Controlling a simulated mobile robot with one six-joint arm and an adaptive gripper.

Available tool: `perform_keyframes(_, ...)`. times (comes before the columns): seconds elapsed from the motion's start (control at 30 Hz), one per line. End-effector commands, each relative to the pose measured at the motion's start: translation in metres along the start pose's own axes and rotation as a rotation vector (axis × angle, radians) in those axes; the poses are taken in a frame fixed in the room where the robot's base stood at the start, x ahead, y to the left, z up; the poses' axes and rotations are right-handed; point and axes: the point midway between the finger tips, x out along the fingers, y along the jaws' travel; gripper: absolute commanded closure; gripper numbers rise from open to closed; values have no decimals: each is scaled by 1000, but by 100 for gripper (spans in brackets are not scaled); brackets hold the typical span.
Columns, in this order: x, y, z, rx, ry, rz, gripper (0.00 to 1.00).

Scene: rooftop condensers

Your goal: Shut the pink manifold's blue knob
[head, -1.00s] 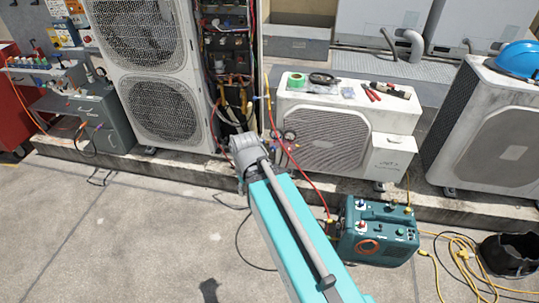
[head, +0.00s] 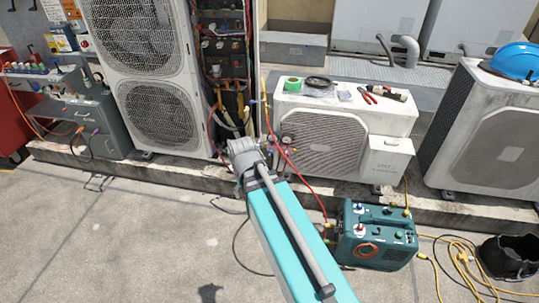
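A small manifold with two round gauges (head: 287,138) hangs at the left front edge of the low white condenser (head: 318,143). A red hose runs down from it. Its body is tiny and partly behind my arm, so I cannot make out its pink colour for certain or its blue knob. My turquoise arm reaches up from the bottom, and its grey joint is just left of the gauges. My gripper's fingers do not show; the arm may hide them.
A tall two-fan condenser (head: 157,112) with open wiring stands to the left. A teal machine (head: 372,236) sits on the ground right of my arm, with yellow cable (head: 463,262) beyond it. Tape (head: 292,84) and red pliers (head: 369,96) lie on the low condenser. Bare concrete lies at left front.

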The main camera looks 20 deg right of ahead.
Motion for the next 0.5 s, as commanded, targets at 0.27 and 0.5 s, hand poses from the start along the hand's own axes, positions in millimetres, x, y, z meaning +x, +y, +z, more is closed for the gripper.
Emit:
perform_keyframes(0.27, 62, 25, -56, 91, 101, 80, 19)
perform_keyframes(0.5, 108, 47, -106, 169, 206, 151, 19)
